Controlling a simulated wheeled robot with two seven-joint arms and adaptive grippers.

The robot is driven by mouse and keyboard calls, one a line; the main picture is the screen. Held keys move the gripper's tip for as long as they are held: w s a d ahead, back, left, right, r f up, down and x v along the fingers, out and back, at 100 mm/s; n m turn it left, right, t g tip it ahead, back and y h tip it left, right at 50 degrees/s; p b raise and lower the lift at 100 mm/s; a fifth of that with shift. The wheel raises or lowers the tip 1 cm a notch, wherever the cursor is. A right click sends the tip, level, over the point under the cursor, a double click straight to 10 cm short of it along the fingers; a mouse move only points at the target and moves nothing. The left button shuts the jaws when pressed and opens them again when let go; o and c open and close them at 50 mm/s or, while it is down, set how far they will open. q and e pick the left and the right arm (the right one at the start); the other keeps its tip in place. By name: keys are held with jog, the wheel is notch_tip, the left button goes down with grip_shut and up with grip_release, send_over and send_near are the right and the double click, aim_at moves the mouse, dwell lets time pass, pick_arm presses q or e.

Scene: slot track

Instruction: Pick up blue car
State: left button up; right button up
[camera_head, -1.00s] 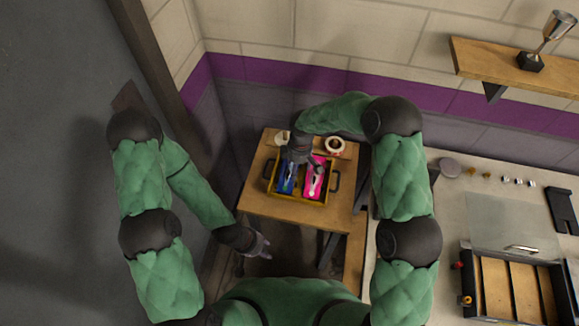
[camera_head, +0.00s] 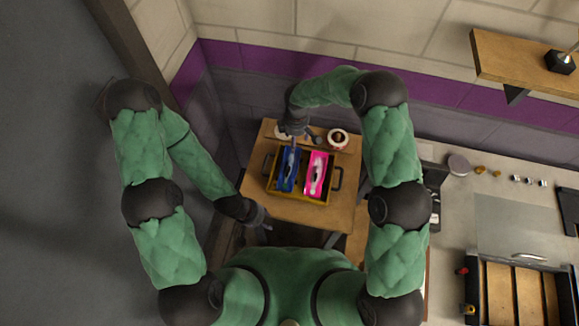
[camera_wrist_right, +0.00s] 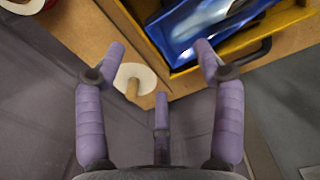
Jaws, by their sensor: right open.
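The blue car (camera_head: 288,170) lies in the left part of a yellow tray (camera_head: 300,200) on a small wooden table. It also shows, cut off by the top edge, in the right wrist view (camera_wrist_right: 205,22). My right gripper (camera_head: 298,138) is above the back edge of the tray, near the car's far end. In the right wrist view the gripper (camera_wrist_right: 160,75) has its purple fingers spread with nothing between them. My left gripper (camera_head: 258,218) hangs low at the table's front left corner, apart from the tray; its fingers are too small to read.
A pink car (camera_head: 316,174) lies beside the blue one in the tray. A white roll on a wooden peg (camera_wrist_right: 136,78) and a round red-and-white item (camera_head: 338,138) stand behind the tray. A counter (camera_head: 455,200) with an open drawer is at right.

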jog(key=shift+s+f, duration=0.15)
jog(key=shift+f, duration=2.55)
